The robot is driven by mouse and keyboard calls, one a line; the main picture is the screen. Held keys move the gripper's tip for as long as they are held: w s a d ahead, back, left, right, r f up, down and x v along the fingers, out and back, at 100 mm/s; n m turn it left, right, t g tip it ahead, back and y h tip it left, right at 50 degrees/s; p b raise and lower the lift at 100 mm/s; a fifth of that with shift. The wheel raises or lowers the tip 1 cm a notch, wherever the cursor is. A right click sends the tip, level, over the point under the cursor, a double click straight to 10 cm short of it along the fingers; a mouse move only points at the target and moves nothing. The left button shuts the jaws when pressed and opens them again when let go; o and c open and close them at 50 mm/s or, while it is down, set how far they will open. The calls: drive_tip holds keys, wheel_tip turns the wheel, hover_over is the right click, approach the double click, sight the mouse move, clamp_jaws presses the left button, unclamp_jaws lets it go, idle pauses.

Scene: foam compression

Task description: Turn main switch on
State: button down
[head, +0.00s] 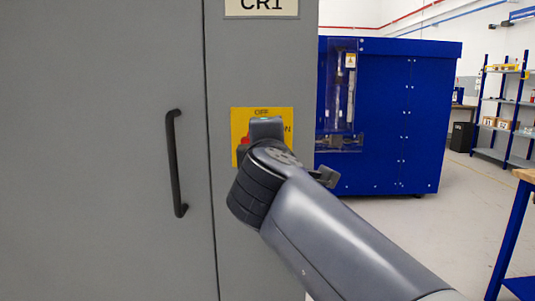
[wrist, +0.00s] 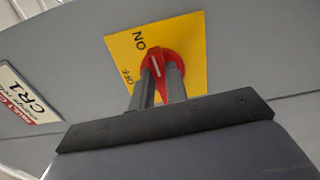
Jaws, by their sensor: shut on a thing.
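The main switch is a red knob (wrist: 155,57) with a white mark, set on a yellow plate (wrist: 190,40) lettered ON and OFF. In the wrist view, the white mark runs roughly up and down the picture. My gripper (wrist: 160,74) has its two fingers on either side of the knob's grip, closed on it. In the head view the yellow plate (head: 285,115) shows OFF at its top and ON at its right. My wrist covers most of the knob there, with only a little red at its left edge.
The switch is on a grey cabinet (head: 90,100) labelled CR1, with a black door handle (head: 173,165) to the left. A blue machine (head: 425,120) stands behind at the right. Farther right are shelves (head: 505,105) and a blue-legged bench (head: 510,235). Open floor lies between.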

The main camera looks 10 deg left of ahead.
drive_tip(key=shift+f+m+b, duration=0.15)
drive_tip(key=shift+m+b, duration=0.15)
drive_tip(key=shift+m, duration=0.2)
drive_tip(key=c, duration=1.4)
unclamp_jaws()
drive_tip(key=v, duration=1)
drive_tip(key=shift+s, duration=0.4)
drive_tip(key=x, duration=1)
drive_tip(key=shift+w, duration=0.4)
